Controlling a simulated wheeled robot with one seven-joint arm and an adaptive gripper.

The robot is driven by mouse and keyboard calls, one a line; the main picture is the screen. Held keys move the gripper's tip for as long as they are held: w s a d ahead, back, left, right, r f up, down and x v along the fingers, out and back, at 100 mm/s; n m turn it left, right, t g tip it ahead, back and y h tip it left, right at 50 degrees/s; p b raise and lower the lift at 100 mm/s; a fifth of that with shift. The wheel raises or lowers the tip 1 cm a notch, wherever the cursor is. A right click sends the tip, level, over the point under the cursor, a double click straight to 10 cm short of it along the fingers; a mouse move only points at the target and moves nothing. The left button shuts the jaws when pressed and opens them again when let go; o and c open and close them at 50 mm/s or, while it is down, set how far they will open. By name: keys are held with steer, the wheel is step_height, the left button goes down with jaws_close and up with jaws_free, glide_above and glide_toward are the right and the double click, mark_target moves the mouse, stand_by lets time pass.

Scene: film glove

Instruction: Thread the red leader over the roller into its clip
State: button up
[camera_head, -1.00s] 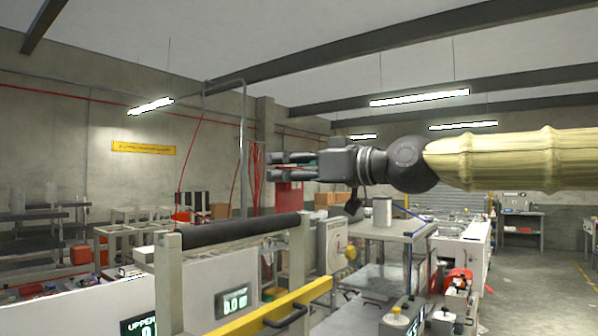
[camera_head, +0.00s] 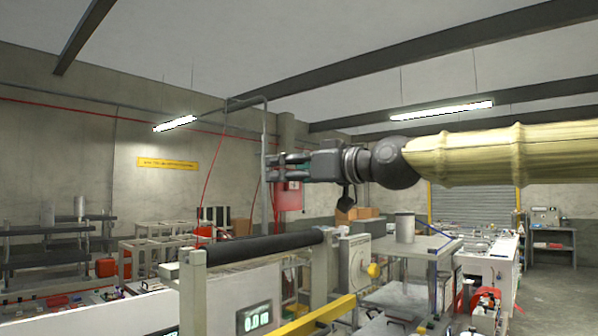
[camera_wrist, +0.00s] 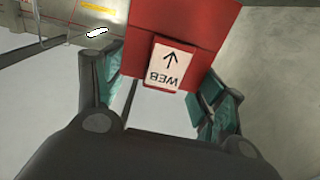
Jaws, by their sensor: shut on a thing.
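The red leader (camera_wrist: 185,40) shows in the wrist view as a broad red piece with a white tab marked "WEB" and an arrow. My gripper (camera_wrist: 158,90) is shut on it, with teal-padded fingers on either side. In the head view my gripper (camera_head: 278,167) is in the air above the dark roller (camera_head: 265,246), clearly apart from it. Red material (camera_head: 289,196) shows just below the fingers. The roller lies level between two pale posts. I cannot make out the clip.
A yellow bar (camera_head: 318,316) crosses in front of the roller. A grey housing with a yellow knob (camera_head: 373,270) stands at the roller's right end. A cart with a grey cylinder (camera_head: 404,228) on top is further right.

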steer(key=w+a+f+b, duration=0.1)
steer(key=w+a+f, duration=0.2)
steer(key=w+a, duration=0.5)
steer(key=shift+w+a, duration=0.3)
steer(key=shift+w, duration=0.05)
stand_by(0.8)
steer(key=shift+f, duration=0.1)
steer(key=shift+f, duration=0.1)
steer(key=shift+f+b, duration=0.85)
steer(key=shift+b, duration=0.45)
stand_by(1.6)
steer(key=shift+f+b, duration=1.55)
steer(key=shift+f, duration=0.55)
stand_by(0.5)
steer(key=o, duration=1.1)
